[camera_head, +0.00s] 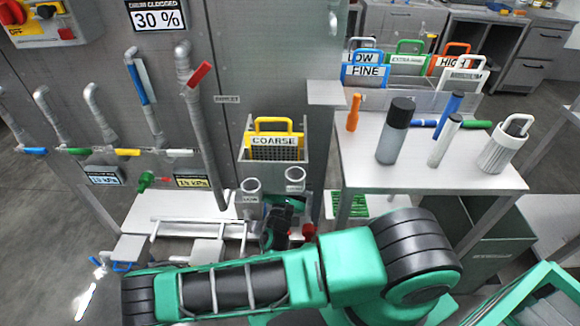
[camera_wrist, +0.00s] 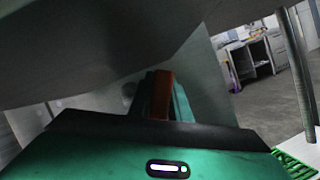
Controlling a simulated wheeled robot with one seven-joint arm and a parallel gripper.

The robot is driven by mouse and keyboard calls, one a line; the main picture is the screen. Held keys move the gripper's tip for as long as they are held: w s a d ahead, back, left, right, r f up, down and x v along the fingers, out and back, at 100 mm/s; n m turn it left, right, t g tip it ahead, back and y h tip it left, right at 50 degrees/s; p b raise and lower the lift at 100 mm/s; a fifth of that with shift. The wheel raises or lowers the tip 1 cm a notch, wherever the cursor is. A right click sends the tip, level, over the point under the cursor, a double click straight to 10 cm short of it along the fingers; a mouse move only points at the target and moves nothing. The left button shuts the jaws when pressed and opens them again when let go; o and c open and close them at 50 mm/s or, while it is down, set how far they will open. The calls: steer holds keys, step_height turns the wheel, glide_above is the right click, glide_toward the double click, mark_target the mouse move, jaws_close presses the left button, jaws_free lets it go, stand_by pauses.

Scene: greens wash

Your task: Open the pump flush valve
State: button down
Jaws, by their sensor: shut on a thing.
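My gripper (camera_head: 284,208) is low in front of the grey cabinet, beside two short open pipe ends, in the head view. In the wrist view its fingers are shut on a red-orange handle (camera_wrist: 161,97), which stands between them. Its fingertips and the valve body are mostly hidden by the gripper and a grey surface above. A red part (camera_head: 308,231) shows just right of the gripper in the head view. A small label (camera_head: 250,198) by the pipes is too small to read. I cannot tell from the wrist view how far the handle is turned.
A tall pipe with a red lever (camera_head: 200,74) and several pipes with coloured levers stand at left. A display (camera_head: 157,17) reads 30 %. A COARSE yellow-handled basket (camera_head: 273,139) hangs above my gripper. A table (camera_head: 440,181) with bottles stands close at right.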

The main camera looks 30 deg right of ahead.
steer(key=shift+a+f, duration=0.1)
steer(key=shift+f, duration=0.05)
steer(key=c, duration=1.6)
jaws_free()
steer(key=shift+c, duration=0.2)
